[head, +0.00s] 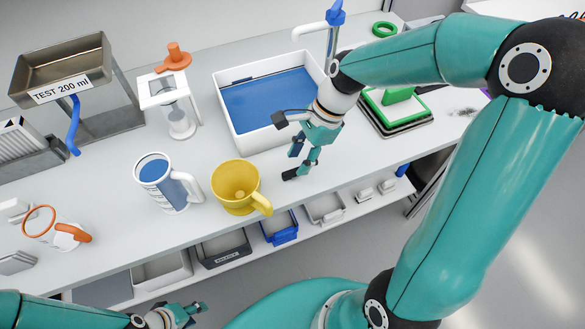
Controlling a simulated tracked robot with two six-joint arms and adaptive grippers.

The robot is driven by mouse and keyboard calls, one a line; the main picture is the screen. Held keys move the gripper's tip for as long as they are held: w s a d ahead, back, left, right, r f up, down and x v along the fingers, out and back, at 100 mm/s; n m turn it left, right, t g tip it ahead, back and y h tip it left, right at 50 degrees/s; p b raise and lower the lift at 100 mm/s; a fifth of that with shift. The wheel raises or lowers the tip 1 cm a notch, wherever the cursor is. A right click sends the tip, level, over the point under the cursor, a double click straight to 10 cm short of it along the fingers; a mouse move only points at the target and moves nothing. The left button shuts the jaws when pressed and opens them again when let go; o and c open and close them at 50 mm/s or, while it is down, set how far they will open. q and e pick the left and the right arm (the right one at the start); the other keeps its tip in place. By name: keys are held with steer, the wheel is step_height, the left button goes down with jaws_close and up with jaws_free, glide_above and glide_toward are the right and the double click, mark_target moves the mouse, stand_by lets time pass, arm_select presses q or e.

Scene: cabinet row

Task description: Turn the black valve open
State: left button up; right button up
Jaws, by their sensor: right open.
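I cannot pick out a black valve for certain. A tap (333,38) with a blue handle (336,12) stands at the back of the bench, beside the white basin (222,104) with a blue inside. A grey tank (62,58) labelled "TEST 200 ml" stands at the back left, with a blue spout or lever (73,125) below its label. My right gripper (297,163) is open and empty, low over the bench in front of the basin. My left gripper (193,311) is at the bottom edge, below the bench front; its opening is unclear.
A yellow mug (236,184) and a white measuring jug (161,182) with blue contents stand left of my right gripper. A white dispenser (177,107) with an orange top is behind them. A green-and-white scale-like device (396,108) is at right. Bins (222,247) fill the lower shelf.

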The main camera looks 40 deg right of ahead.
mark_target(293, 170)
steer(key=shift+x, duration=1.85)
